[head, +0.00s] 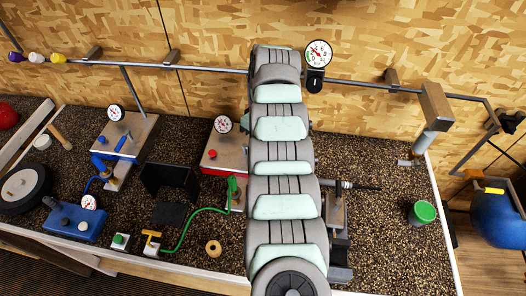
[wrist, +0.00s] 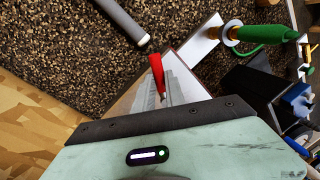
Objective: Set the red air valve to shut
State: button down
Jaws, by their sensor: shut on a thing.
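The red air valve's lever (wrist: 157,72) shows in the wrist view as a narrow red bar, slanting along the left side of my grey fingers. My gripper (wrist: 170,84) is shut on the red lever; the fingers hide part of it. The valve's body and pivot cannot be made out.
A green nozzle (wrist: 262,34) with a brass fitting is close to my fingers; its green hose (head: 188,226) curves over the speckled bench. A black box (head: 170,180) and a blue-handled station (head: 125,140) stand left.

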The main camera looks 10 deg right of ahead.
dwell(0.4)
jog(key=c, duration=1.4)
grip_release()
jog(key=shift+r, duration=0.65)
notch_tip(320, 180, up, 19)
jog(key=p, duration=1.6)
jog(key=shift+f, duration=0.15)
jog(key=shift+c, duration=0.2)
